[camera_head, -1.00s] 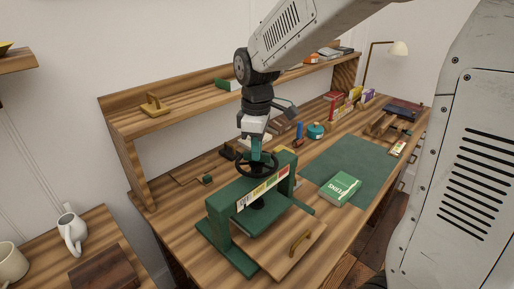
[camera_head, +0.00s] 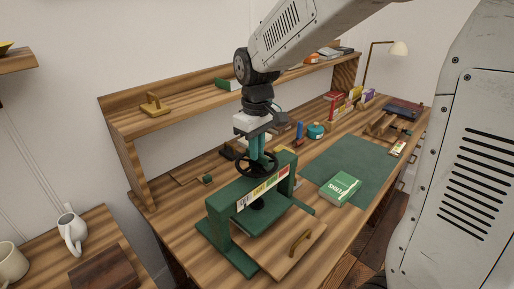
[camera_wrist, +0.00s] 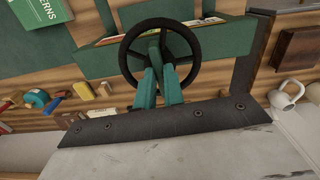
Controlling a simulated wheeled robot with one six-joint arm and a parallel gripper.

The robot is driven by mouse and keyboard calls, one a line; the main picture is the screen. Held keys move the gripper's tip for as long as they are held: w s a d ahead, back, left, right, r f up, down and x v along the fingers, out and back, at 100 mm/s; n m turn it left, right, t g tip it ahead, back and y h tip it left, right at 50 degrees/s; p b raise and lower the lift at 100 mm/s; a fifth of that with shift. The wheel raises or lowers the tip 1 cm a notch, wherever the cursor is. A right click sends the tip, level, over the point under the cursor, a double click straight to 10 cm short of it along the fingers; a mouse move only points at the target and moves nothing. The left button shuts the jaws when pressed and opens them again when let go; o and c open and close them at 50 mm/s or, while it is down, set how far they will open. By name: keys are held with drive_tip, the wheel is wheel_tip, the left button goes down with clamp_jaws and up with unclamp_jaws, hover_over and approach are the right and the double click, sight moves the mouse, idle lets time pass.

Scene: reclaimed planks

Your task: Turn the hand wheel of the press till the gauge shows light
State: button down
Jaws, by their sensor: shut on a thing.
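The green press (camera_head: 221,209) stands on the wooden desk, with its black hand wheel (camera_head: 238,168) lying flat on top. The wheel also fills the middle of the wrist view (camera_wrist: 124,52). My gripper (camera_head: 257,157) comes straight down from above, with its teal fingers (camera_wrist: 159,75) shut on the wheel near its hub. The fingers hide part of the hub and spokes. The gauge (camera_head: 263,188) is a strip with pale, yellow, green and red parts on the front of the top beam. It is too small for me to read its pointer.
A wooden board with a handle (camera_head: 306,252) lies at the press's front. A green book (camera_head: 341,187) lies on the green mat (camera_head: 362,160) to the right. A shelf (camera_head: 190,116) runs behind the press. A white jug (camera_head: 73,232) stands on the left table.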

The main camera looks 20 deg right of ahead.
drive_tip(key=shift+m, duration=0.8)
drive_tip(key=c, duration=1.5)
unclamp_jaws()
drive_tip(key=shift+r, duration=3.95)
